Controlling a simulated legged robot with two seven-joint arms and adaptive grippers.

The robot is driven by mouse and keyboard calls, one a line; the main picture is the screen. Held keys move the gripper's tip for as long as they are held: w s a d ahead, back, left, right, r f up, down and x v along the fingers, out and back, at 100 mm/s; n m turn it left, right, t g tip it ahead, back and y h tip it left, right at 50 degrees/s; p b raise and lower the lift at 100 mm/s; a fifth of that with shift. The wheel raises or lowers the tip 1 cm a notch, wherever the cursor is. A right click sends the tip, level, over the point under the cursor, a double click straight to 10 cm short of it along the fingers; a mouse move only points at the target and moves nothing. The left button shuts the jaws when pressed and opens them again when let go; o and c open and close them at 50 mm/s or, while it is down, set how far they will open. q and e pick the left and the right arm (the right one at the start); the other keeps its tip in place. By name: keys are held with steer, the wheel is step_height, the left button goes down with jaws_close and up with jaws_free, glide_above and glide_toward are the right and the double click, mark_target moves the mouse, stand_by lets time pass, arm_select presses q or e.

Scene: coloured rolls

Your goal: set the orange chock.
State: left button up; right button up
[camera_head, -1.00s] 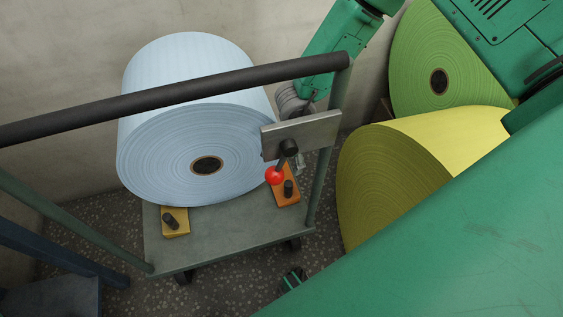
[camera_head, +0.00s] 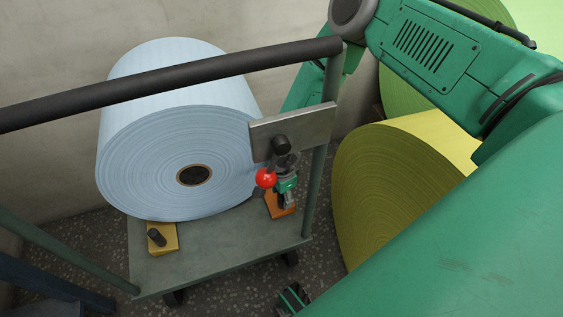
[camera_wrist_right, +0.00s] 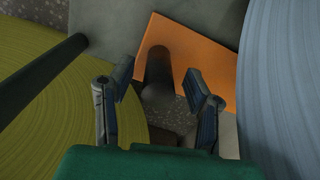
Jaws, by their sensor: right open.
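The orange chock (camera_head: 279,207) lies on the grey cart deck at the right front of the pale blue roll (camera_head: 160,150). In the wrist view the chock (camera_wrist_right: 208,45) carries an upright black peg (camera_wrist_right: 158,72). My right gripper (camera_head: 287,186) is at the chock, partly hidden behind the lever and the metal plate. In the wrist view its open fingers (camera_wrist_right: 160,84) stand on either side of the peg, apart from it. The pale blue roll also fills the right side of the wrist view (camera_wrist_right: 285,80). My left gripper is not seen.
A yellow chock (camera_head: 164,238) with a black peg lies at the roll's left front. A red ball knob (camera_head: 265,178) and a metal plate (camera_head: 293,130) stand close to my gripper. A dark handrail (camera_head: 170,85) crosses above. A yellow roll (camera_head: 385,190) stands right.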

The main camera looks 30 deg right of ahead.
steer(key=shift+f, duration=0.1)
jaws_close()
steer(key=shift+w+a+b, duration=0.1)
steer(key=shift+w+a, duration=0.15)
steer(key=shift+a, duration=0.85)
steer(key=shift+w+a+b, duration=0.15)
steer(key=shift+w+a, duration=0.1)
steer(key=shift+a, duration=0.8)
steer(key=shift+w+a+b, duration=0.1)
steer(key=shift+w+a, duration=0.15)
steer(key=shift+a, duration=0.85)
jaws_free()
step_height(320, 180, up, 12)
